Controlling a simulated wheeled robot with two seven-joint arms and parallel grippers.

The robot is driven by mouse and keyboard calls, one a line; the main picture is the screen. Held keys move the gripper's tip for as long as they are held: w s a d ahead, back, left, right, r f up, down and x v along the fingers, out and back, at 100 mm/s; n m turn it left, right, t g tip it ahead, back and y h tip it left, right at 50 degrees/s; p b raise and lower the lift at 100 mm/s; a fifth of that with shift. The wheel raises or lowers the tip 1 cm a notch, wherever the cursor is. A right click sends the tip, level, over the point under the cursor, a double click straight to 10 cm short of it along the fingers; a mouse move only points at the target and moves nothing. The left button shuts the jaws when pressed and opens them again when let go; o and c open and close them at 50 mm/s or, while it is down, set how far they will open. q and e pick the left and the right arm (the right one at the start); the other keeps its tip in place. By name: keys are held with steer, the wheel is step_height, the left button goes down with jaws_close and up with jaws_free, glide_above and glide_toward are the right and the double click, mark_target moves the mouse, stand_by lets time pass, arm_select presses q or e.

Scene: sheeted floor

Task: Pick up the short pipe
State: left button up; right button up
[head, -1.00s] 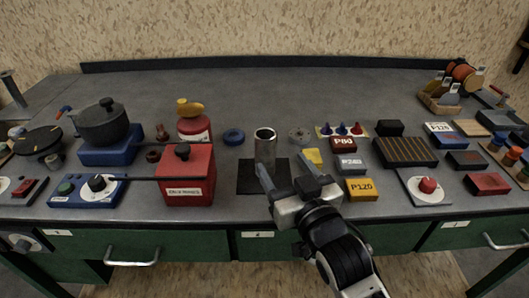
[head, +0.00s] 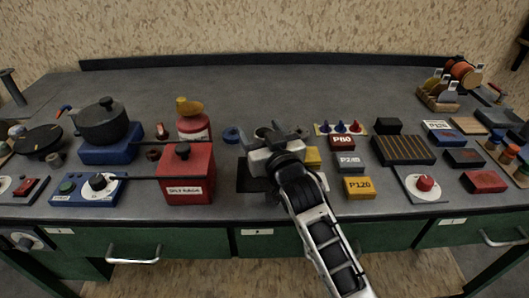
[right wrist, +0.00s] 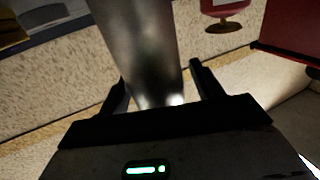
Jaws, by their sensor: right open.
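The short pipe (right wrist: 140,45) is a grey metal cylinder. In the right wrist view it stands between the two fingers of my right gripper (right wrist: 158,78), which are spread on either side of it. In the head view my right gripper (head: 279,134) is over the pipe's place above the black mat (head: 247,178), and it hides most or all of the pipe. The gripper is open; I cannot tell whether a finger touches the pipe. My left gripper is not in view.
A red box (head: 187,178) stands left of the mat and a blue ring (head: 232,135) behind it. The back of the bench (head: 300,90) is clear.

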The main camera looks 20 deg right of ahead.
steer(key=c, duration=1.3)
steer(key=shift+r, duration=0.2)
